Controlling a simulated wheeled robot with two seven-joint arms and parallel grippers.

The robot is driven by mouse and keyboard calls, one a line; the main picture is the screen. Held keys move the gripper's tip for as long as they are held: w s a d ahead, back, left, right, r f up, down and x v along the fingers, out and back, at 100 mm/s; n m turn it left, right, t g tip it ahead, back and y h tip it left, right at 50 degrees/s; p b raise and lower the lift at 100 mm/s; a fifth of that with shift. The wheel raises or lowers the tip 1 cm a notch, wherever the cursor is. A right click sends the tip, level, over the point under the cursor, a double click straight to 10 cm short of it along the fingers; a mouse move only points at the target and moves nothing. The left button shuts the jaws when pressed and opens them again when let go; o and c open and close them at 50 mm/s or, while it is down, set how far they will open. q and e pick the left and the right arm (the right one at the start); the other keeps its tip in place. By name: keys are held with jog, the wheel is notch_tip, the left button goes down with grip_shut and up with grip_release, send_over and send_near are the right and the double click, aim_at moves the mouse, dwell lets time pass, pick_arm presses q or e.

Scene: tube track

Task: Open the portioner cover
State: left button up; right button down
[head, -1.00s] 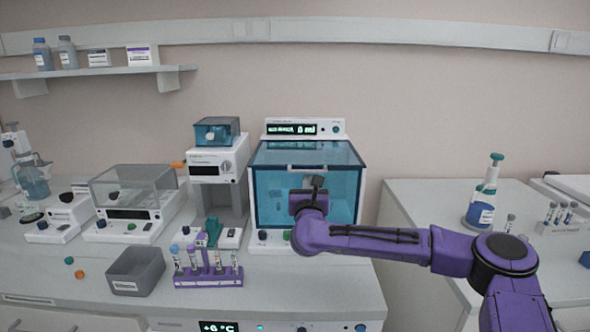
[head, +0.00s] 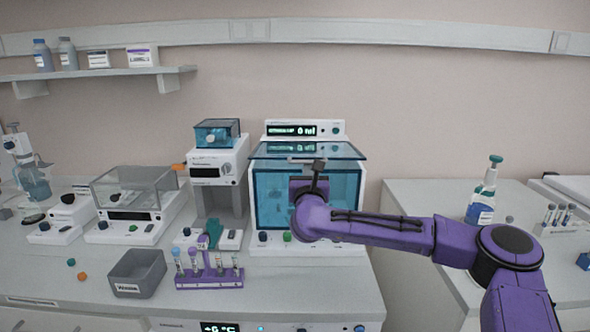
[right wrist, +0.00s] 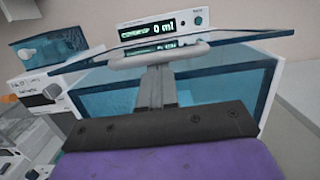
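The portioner (head: 258,220) is a white box with a display reading "0 ml". Its see-through blue cover (head: 340,151) is tilted up a little, its front edge raised above the blue front. The cover's pale bar handle (head: 298,160) also shows in the right wrist view (right wrist: 190,51). My right gripper (head: 318,166) is at the handle. In the right wrist view its fingers (right wrist: 159,78) lie side by side, together, with their tips at the underside of the bar. I see nothing between them. My left gripper is not in view.
Left of the portioner stands a white device with a small blue top (head: 218,133). A purple tube rack (head: 210,280) and a grey bin (head: 137,272) stand in front on the bench. A spray bottle (head: 482,205) stands on the right bench, past a gap.

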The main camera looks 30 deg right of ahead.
jog(key=shift+r+p, duration=0.35)
jog(key=shift+r, duration=1)
notch_tip(320, 180, up, 7)
jog(key=w+d+p, duration=0.1)
jog(key=w+p, duration=0.1)
jog(key=p, duration=0.1)
jog(key=shift+w+d, duration=0.25)
jog(key=shift+d, duration=0.05)
